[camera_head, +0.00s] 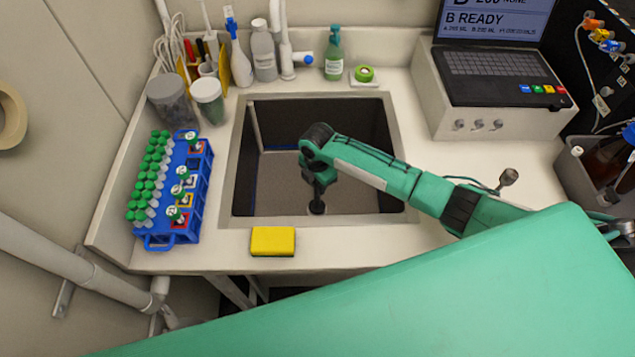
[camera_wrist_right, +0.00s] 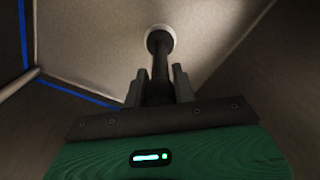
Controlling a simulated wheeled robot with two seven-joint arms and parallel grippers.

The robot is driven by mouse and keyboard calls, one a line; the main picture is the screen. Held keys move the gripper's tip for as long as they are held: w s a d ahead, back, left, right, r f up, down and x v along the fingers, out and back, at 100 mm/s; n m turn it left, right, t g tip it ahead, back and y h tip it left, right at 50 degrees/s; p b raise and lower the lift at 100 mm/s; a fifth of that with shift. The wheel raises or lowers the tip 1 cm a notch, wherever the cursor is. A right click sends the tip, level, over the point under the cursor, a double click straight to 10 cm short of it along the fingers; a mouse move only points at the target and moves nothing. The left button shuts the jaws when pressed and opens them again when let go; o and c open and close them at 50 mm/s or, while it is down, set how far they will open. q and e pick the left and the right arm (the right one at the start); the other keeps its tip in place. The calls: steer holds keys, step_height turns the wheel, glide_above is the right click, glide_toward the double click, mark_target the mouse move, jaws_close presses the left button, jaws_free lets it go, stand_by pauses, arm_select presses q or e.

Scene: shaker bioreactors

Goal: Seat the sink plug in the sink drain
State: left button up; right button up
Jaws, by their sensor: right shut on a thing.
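The sink (camera_head: 240,180) is a deep dark basin set in the pale counter. My right gripper (camera_head: 318,184) reaches down into it and is small and dark in the head view. In the right wrist view my right gripper (camera_wrist_right: 159,88) is shut on the sink plug (camera_wrist_right: 160,62), a dark stem with a round dark end. The plug's end lies over a pale round ring, the sink drain (camera_wrist_right: 161,29), and hides part of it. I cannot tell whether the plug touches the drain or hangs above it. My left gripper is not in view.
A yellow sponge (camera_head: 272,241) lies at the sink's front edge. A blue tube rack (camera_head: 205,180) stands left. Bottles (camera_head: 264,50) and a faucet (camera_head: 287,45) stand behind. A laptop-like console (camera_head: 500,90) is right. The basin around my gripper looks clear.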

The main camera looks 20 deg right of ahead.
steer(key=shift+f+b, duration=0.35)
steer(key=shift+f, duration=0.7)
stand_by(1.0)
steer(key=o, duration=1.1)
steer(key=shift+r, duration=0.1)
step_height(320, 180, up, 14)
steer(key=p, duration=1.3)
steer(key=shift+f, duration=0.25)
